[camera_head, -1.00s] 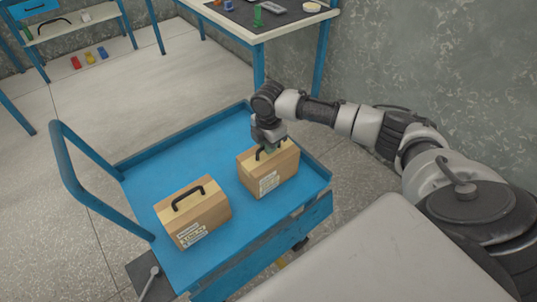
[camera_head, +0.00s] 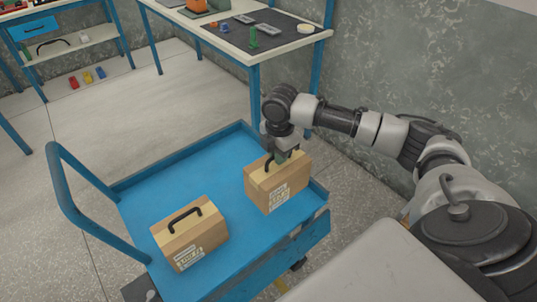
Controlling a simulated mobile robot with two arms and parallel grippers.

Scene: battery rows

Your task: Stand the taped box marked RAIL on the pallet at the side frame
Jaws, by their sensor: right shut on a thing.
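Two tan taped boxes with black handles show on a blue cart. My right gripper (camera_head: 283,152) is shut on the handle of the right box (camera_head: 262,190), from above. That box is upright over the right part of the cart bed; whether its underside clears the bed is hard to tell. The other box (camera_head: 187,232) stands near the cart's front left, apart from it. Both have white labels on the front, too small to read surely, so I cannot tell which is marked RAIL. I make out no pallet or side frame. My left gripper is not in view.
The blue cart (camera_head: 190,170) has a low rim and a tall push handle (camera_head: 65,190) at left. A table (camera_head: 285,48) with small items stands behind it, near the wall (camera_head: 430,60). A shelf unit (camera_head: 80,45) is at far left.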

